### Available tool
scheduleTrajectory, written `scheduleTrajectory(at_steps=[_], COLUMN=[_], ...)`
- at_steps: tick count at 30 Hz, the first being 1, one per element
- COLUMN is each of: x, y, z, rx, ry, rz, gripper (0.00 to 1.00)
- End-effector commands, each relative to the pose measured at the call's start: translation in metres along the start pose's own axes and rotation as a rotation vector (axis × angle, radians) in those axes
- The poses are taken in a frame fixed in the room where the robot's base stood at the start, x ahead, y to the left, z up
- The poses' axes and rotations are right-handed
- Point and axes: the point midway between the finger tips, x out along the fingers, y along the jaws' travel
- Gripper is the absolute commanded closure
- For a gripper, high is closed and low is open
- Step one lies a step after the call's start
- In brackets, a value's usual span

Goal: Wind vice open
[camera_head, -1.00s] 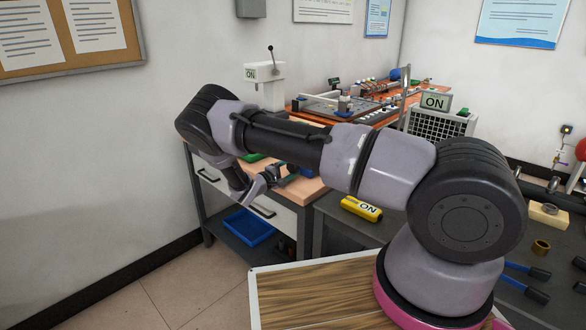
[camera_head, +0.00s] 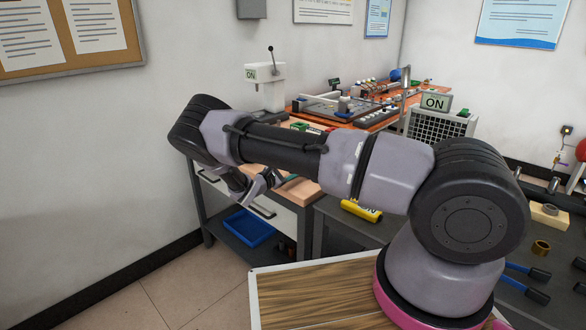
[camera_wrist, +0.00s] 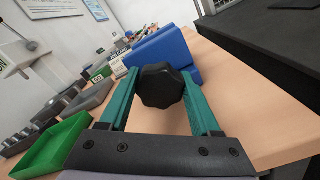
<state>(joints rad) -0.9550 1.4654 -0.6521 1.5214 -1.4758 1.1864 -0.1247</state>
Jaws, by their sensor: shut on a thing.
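The blue vice (camera_wrist: 158,48) sits on the wooden bench top in the wrist view. Its black lobed knob (camera_wrist: 161,88) faces my gripper. My gripper (camera_wrist: 160,95) has teal fingers, one on each side of the knob, and is shut on it. In the head view my gripper (camera_head: 264,182) is low at the front edge of the bench. The vice is hidden behind my arm there, so how far its jaws are apart cannot be told.
A green tray (camera_wrist: 52,147) lies on the bench left of my gripper in the wrist view. A white press (camera_head: 266,90) stands at the back. A blue bin (camera_head: 249,227) is on the shelf below. Bare bench top (camera_wrist: 240,100) lies to the right of the vice.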

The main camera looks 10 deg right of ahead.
Motion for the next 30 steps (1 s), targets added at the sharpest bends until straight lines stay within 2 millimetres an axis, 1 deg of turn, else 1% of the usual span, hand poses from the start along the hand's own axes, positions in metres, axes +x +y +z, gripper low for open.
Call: scheduleTrajectory(at_steps=[6, 20, 21, 22, 23, 30], x=[-0.0008, -0.0008, -0.0008, -0.0008, -0.0008, -0.0003], y=[0.0006, 0.0003, 0.0003, 0.0003, 0.0003, 0.0001], z=[-0.001, -0.0011, -0.0011, -0.001, -0.001, -0.0005], rx=[-0.053, -0.066, -0.066, -0.065, -0.065, -0.065], ry=[0.003, 0.003, 0.003, 0.003, 0.002, 0.001], rz=[0.002, 0.001, 0.001, 0.001, 0.001, 0.0], gripper=[0.92, 0.92, 0.28, 0.17, 0.08, 0.08])
